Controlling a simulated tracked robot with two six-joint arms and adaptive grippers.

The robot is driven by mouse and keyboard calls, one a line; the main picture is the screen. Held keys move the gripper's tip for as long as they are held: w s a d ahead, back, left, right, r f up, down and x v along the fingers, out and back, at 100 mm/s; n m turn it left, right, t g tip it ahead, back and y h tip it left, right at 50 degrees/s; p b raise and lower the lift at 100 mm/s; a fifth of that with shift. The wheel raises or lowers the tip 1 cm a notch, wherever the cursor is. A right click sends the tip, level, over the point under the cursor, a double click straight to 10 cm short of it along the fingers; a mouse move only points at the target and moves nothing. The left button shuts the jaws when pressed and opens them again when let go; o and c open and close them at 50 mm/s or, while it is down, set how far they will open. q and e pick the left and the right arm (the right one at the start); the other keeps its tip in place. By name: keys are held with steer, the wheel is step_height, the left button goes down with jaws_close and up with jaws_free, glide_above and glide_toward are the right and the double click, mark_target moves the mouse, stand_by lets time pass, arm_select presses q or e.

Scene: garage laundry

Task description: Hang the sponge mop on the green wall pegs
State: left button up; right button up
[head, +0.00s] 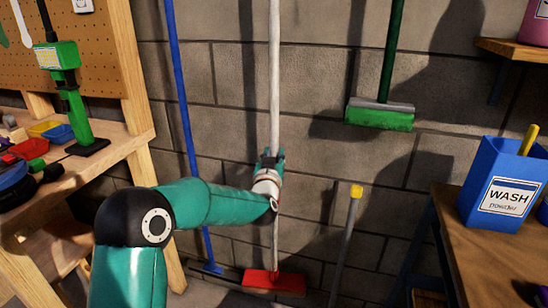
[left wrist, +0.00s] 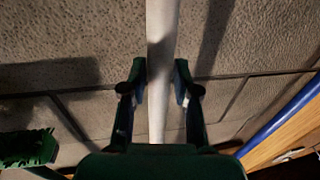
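A mop with a long pale handle (head: 274,70) and a red head (head: 274,282) stands upright in front of the block wall. Its head is low, near the floor; I cannot tell whether it touches. I take it for the sponge mop. My left gripper (head: 270,160) is at the handle's middle, its fingers closed in on both sides. My right gripper is not in view. I cannot make out the green wall pegs.
A green-headed broom (head: 380,115) is up on the wall at right. A blue-handled tool (head: 186,100) stands left of the mop, a yellow-tipped grey stick (head: 347,230) right of it. A cluttered workbench (head: 118,150) is at left; a blue wash-powder box (head: 500,185) stands on the right table.

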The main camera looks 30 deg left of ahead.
arm_select(q)
steer(key=shift+o, duration=1.3)
steer(key=shift+f, duration=0.2)
steer(key=v, duration=1.2)
steer(key=d+f+m+g+h, duration=0.2)
steer(key=d+f+g+h, duration=0.1)
steer(key=f, duration=1.4)
steer(key=s+d+f+m+g+h, duration=0.1)
steer(key=s+d+f+g+h, duration=0.2)
steer(key=f, duration=0.4)
steer(key=s+d+f+g, duration=0.1)
steer(key=s+d+f, duration=0.3)
steer(key=s+f, duration=0.15)
steer(key=s+d+f+m+g+h, duration=0.1)
steer(key=s+d+f+g+h, duration=0.15)
steer(key=f, duration=0.45)
steer(key=s+d+f+g+h, duration=0.1)
steer(key=s+d+f+g, duration=0.25)
steer(key=s, duration=0.55)
steer(key=s+d+f+g+h, duration=0.25)
steer(key=s+d, duration=0.25)
steer(key=s, duration=0.3)
step_height(320, 180, up, 17)
steer(key=n+p, duration=0.1)
steer(key=p, duration=1.6)
steer(key=shift+r+g+y+p, duration=0.25)
steer(key=shift+g+y+p, duration=0.05)
steer(key=shift+g+p, duration=0.1)
steer(key=shift+s+f, duration=0.1)
